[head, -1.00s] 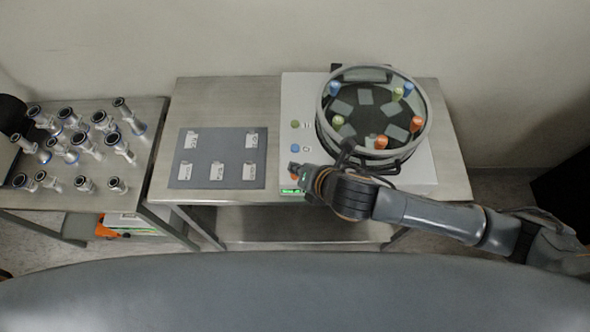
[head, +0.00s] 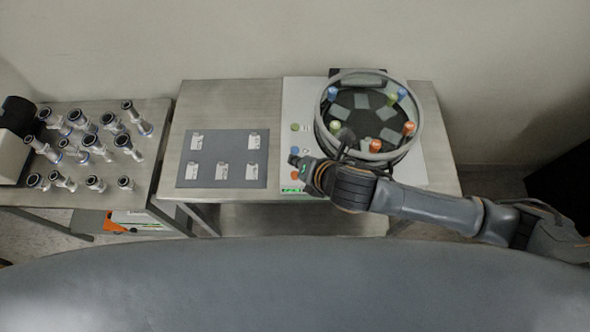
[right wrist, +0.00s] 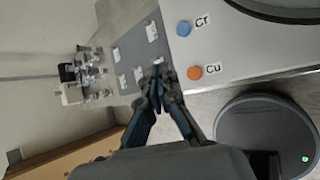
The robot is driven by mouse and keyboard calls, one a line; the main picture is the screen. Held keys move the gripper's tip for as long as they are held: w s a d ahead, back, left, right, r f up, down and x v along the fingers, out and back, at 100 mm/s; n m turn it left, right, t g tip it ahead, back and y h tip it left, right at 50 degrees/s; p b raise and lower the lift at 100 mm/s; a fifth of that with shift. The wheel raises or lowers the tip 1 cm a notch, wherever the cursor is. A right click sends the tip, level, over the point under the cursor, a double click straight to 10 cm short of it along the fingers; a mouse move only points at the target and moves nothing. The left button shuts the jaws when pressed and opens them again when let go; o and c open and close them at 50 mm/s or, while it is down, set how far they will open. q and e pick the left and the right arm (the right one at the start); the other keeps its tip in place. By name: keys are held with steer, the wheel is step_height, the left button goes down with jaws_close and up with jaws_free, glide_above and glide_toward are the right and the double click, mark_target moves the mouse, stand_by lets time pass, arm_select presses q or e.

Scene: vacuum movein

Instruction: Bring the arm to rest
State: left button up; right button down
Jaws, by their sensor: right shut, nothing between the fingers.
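My right gripper (head: 297,160) is shut and empty. In the head view it shows over the left part of a white machine (head: 292,100), between a blue button (head: 295,150) and an orange button (head: 294,175). In the right wrist view its fingertips (right wrist: 159,72) are together, to the left of the orange button (right wrist: 194,72) marked Cu. The blue button (right wrist: 184,28) marked Cr is above that. My right arm (head: 420,205) reaches in from the right, across the machine's front. My left gripper is out of view.
A round chamber (head: 368,115) with coloured knobs stands on the machine, close behind my forearm. A grey mat (head: 222,176) with several small white pieces lies to the left. A side table (head: 150,110) holds several metal vacuum fittings.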

stand_by(0.7)
steer(key=s+d+m+g+h, duration=0.1)
steer(key=s+d+m+h, duration=0.1)
steer(key=s+d+m, duration=0.65)
steer(key=s+d+f+m+g+h, duration=0.15)
steer(key=d+m, duration=0.35)
steer(key=m, duration=0.8)
steer(key=s+d+m+g+h, duration=0.2)
steer(key=s+d+m, duration=0.4)
steer(key=m, duration=0.5)
step_height(320, 180, down, 29)
steer(key=b, duration=0.5)
steer(key=s+d+f+g+b, duration=0.1)
steer(key=s+f+b, duration=0.1)
steer(key=s+f, duration=0.6)
steer(key=s+d+f+g+b, duration=0.1)
steer(key=s+d+f, duration=0.1)
steer(key=s+f, duration=0.6)
step_height(320, 180, down, 5)
steer(key=shift+s+d+f+n+b, duration=0.1)
steer(key=shift+s+d+n+b, duration=0.1)
steer(key=shift+s+n+b, duration=0.15)
